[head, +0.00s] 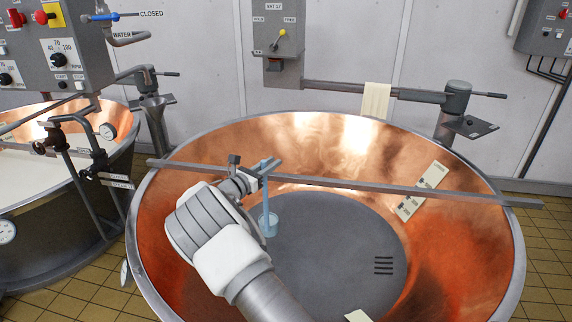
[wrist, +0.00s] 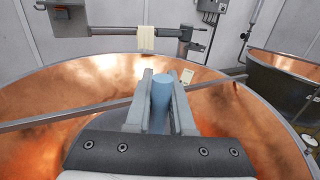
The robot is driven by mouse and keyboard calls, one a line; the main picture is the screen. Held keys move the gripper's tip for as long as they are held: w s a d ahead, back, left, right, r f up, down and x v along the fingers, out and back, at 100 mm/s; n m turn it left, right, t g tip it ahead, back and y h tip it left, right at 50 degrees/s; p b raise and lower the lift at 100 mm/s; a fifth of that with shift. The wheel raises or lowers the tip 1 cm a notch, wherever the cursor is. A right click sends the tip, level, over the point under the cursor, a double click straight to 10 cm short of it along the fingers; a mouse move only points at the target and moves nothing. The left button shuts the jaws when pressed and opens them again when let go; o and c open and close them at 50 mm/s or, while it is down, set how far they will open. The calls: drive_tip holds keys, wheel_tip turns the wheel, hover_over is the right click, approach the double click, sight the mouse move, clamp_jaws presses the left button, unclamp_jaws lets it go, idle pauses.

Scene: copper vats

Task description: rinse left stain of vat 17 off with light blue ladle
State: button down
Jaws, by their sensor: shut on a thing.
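The light blue ladle (head: 270,224) hangs upright inside the copper vat, its cup low above the grey floor of the vat. My gripper (head: 263,169) is shut on the top of its handle, near the middle of the vat. In the wrist view the handle (wrist: 161,105) stands between the two fingers. Vat 17 (head: 470,265) has a copper wall and bears the label VAT 17 on the box (head: 278,28) behind it. I cannot make out a left stain; my arm hides part of the left and front wall. A pale patch (head: 424,188) with dark marks lies on the right wall.
A metal bar (head: 400,187) lies across the vat rim, close to my gripper. A cream cloth (head: 376,100) hangs on the rear pipe. Dark slots (head: 383,265) mark the floor. Another vat (head: 60,225) with white liquid stands left.

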drive_tip(key=s+d+f+m+b, duration=0.65)
drive_tip(key=d+f, duration=0.25)
drive_tip(key=f, duration=0.2)
drive_tip(key=s+d+f+m+b, duration=0.5)
drive_tip(key=s+d+f+b, duration=0.3)
drive_tip(key=f, duration=0.3)
drive_tip(key=d+f+m+b, duration=0.2)
drive_tip(key=f+m+b, duration=0.1)
drive_tip(key=f+b, duration=0.4)
drive_tip(key=s+d+f+m+b, duration=0.1)
drive_tip(key=d+f+m+b, duration=0.1)
drive_tip(key=f+m+b, duration=0.2)
wheel_tip(320, 180, down, 4)
drive_tip(key=b, duration=0.7)
drive_tip(key=shift+s+r+y, duration=0.2)
drive_tip(key=shift+s+y, duration=0.1)
drive_tip(key=shift+m, duration=0.25)
idle(0.7)
